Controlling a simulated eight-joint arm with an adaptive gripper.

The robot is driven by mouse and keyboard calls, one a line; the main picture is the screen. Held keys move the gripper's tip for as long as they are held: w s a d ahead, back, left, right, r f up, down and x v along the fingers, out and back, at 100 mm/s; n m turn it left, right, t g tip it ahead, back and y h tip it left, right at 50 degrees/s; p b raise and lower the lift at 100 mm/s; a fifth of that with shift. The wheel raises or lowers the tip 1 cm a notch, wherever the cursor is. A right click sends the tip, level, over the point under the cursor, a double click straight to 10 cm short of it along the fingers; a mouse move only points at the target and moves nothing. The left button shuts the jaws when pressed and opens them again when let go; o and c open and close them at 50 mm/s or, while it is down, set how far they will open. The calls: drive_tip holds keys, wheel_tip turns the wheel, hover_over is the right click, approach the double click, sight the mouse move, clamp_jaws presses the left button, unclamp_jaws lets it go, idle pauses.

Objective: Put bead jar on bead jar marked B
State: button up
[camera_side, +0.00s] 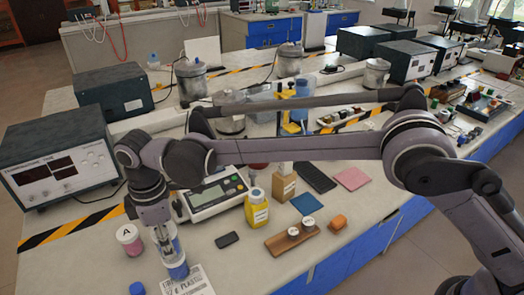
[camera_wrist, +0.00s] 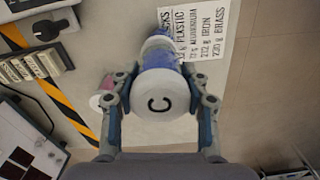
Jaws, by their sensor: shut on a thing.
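My gripper (camera_side: 166,238) points down at the front left of the bench, its fingers shut on a bead jar. In the wrist view the held jar (camera_wrist: 157,92) has a white lid marked C and sits between both fingers (camera_wrist: 155,80). Blue shows beyond its lid (camera_wrist: 157,45) and low between the fingers in the side view (camera_side: 178,269). I cannot tell whether this blue is the held jar's beads or another jar below. A pink bead jar (camera_side: 130,239) with a white lid marked A stands just left of the gripper. No letter B is readable.
A printed paper (camera_side: 193,281) lies beside the gripper, by the blue part. A blue object (camera_side: 137,288) is at the bottom edge. A scale (camera_side: 215,196), yellow bottle (camera_side: 257,208), black slab (camera_side: 228,239) and wooden block with white-topped pieces (camera_side: 292,240) stand to the right.

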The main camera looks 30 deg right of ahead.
drive_tip(key=shift+f, duration=0.6)
drive_tip(key=o, duration=1.2)
drive_tip(key=shift+f, duration=0.1)
